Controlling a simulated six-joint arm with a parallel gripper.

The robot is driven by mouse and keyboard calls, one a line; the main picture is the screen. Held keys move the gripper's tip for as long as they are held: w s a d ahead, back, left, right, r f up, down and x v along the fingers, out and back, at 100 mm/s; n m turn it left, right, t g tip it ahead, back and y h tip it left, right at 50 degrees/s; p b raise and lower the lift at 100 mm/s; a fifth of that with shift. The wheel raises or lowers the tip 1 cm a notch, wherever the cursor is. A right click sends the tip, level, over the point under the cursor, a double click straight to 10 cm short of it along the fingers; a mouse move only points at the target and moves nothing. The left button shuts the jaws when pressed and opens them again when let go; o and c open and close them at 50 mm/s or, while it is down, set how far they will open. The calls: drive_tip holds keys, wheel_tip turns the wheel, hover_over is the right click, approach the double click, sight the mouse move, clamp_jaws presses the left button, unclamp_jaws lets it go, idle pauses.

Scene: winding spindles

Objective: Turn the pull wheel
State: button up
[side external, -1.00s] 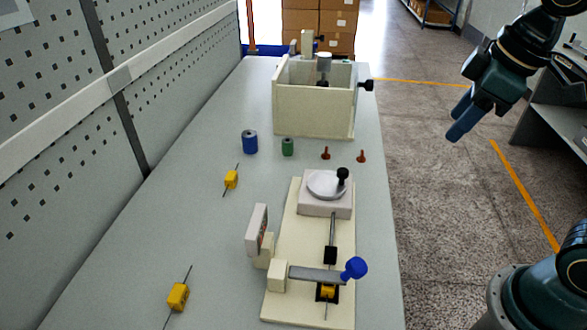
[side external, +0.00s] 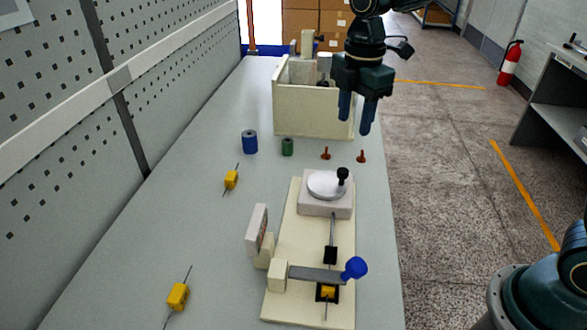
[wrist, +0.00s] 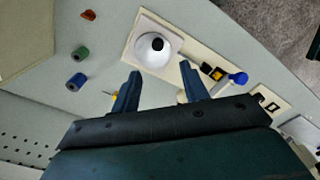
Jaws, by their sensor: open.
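The pull wheel (side external: 324,186) is a pale disc with a black knob (side external: 343,174) on a light block at the far end of the cream fixture board (side external: 293,232). In the wrist view the wheel (wrist: 150,52) lies ahead of the fingers, its black knob pointing toward the camera. My gripper (side external: 356,118) is open and empty, fingers down, above the table near the box and higher than the wheel. In the wrist view my gripper (wrist: 163,84) shows its two fingers apart, with nothing between them.
The fixture also has a lever with a blue knob (side external: 354,268) and an upright plate (side external: 257,230). A cream box (side external: 312,112) stands behind. A blue cylinder (side external: 250,142), a green cylinder (side external: 287,147), red pegs (side external: 325,153) and yellow spindles (side external: 178,297) lie around. The table's left side is mostly clear.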

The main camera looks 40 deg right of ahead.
sight(343, 171)
drive_tip(key=shift+w+a+f+n, duration=0.2)
drive_tip(key=shift+w+f+n, duration=0.1)
drive_tip(key=shift+w+f, duration=0.15)
wheel_tip(343, 171, down, 14)
drive_tip(key=shift+r, duration=0.15)
idle(0.6)
drive_tip(key=shift+c, duration=0.5)
clamp_jaws()
drive_tip(key=shift+s, duration=0.1)
